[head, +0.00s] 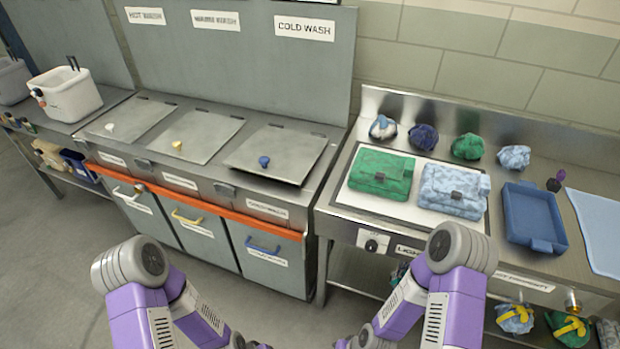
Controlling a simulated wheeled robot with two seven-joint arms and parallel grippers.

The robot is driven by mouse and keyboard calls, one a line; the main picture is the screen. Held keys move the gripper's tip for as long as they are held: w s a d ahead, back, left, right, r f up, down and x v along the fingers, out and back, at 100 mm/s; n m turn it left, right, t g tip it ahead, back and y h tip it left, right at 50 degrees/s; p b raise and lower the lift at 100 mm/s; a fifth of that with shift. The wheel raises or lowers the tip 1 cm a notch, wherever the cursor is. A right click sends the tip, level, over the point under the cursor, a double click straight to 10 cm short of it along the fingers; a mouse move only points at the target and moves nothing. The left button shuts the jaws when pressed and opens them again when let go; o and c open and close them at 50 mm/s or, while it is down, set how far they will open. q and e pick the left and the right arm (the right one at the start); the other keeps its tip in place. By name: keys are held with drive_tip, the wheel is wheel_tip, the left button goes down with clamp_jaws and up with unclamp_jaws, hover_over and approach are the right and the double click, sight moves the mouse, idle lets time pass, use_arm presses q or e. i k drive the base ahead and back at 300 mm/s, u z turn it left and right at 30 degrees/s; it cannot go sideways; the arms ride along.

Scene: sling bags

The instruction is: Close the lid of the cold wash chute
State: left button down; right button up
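The cold wash chute lid (290,150) is a grey metal panel with a blue knob (264,161) near its front left. It is the rightmost of three lids, below the COLD WASH sign (305,28). It lies nearly flat, with a dark shadow line along its front and right edges. It looks slightly raised compared with the other two lids; I cannot tell exactly how wide the gap is. My two purple and grey arms are folded at the bottom of the head view, apart from the lid. Neither gripper can be seen.
The white-knobbed lid (130,117) and yellow-knobbed lid (195,136) lie flat to the left. An orange rail (190,194) runs along the counter front above three bins. A steel table (350,205) stands right with folded bags, bundles and a blue tray (533,210). A white basket (70,97) stands left.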

sight(275, 151)
drive_tip(key=z, duration=0.3)
drive_tip(key=k, duration=0.35)
drive_tip(key=u, duration=0.85)
drive_tip(key=i, duration=0.8)
drive_tip(key=u, duration=0.2)
